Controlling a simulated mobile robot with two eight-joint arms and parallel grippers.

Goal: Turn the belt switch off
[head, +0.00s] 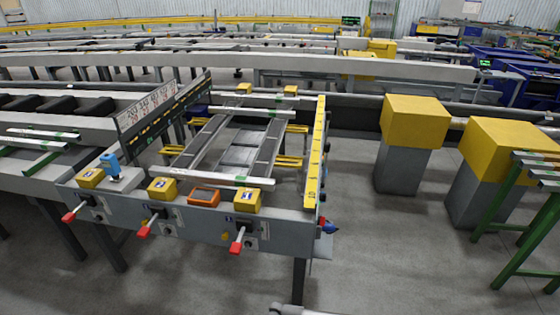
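The runout table (190,222) stands in front of me in the head view. Its grey front panel carries red-handled levers at left (75,212), middle (146,228) and right (238,240). Yellow boxes sit along its top edge at left (90,178), middle (162,189) and right (247,200). An orange-framed box (204,195) sits between the last two. Small dark fittings lie beside the levers. No label tells which of these is the belt switch, and its setting is too small to read.
A blue device (110,164) stands on the table's left end. A yellow rail (316,150) runs along the right side, with a red and blue fitting (328,226) below. Yellow-topped grey blocks (414,120) and a green stand (515,235) are at right. The floor between is clear.

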